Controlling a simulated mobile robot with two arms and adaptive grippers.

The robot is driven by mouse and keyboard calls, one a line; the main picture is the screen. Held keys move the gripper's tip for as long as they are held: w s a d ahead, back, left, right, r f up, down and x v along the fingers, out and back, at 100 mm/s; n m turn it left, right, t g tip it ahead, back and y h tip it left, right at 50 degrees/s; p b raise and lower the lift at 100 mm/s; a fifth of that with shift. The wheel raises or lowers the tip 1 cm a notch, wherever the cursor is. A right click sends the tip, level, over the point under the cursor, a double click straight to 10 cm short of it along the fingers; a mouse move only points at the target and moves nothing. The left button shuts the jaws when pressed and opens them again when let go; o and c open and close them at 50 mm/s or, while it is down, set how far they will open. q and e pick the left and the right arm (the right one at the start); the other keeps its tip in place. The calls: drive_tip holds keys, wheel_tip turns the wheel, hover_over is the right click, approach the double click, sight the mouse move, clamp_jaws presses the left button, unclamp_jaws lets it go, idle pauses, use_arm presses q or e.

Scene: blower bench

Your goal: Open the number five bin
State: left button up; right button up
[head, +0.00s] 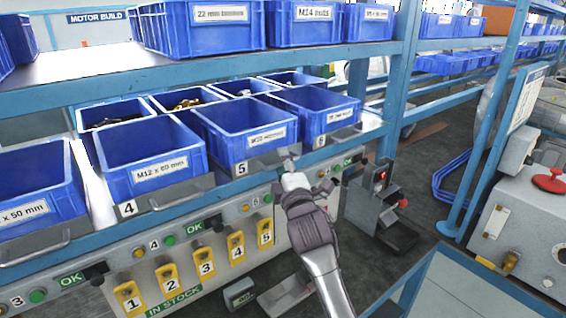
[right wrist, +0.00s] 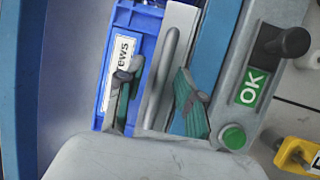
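The number five bin (head: 241,150) is a blue, open-topped bin on the lower shelf, above a black 5 on the grey front strip. Its white label (head: 265,138) is partly readable, and in the right wrist view it ends in "ews". A grey bar handle (right wrist: 166,78) runs along the front of the bin's tray. My right gripper (head: 294,168) is at the front of this tray, hiding part of it. In the right wrist view the gripper (right wrist: 158,92) has its fingers apart, one on each side of the handle; contact is not clear. My left gripper is out of view.
The number four bin (head: 150,150) stands to the left and another blue bin (head: 325,108) to the right. Below are yellow numbered tags (head: 205,262), green buttons and OK signs. A blue upright post (head: 395,85) stands right of the bins.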

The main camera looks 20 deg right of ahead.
clamp_jaws()
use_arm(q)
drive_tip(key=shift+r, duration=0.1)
use_arm(e)
drive_tip(key=shift+s, duration=0.1)
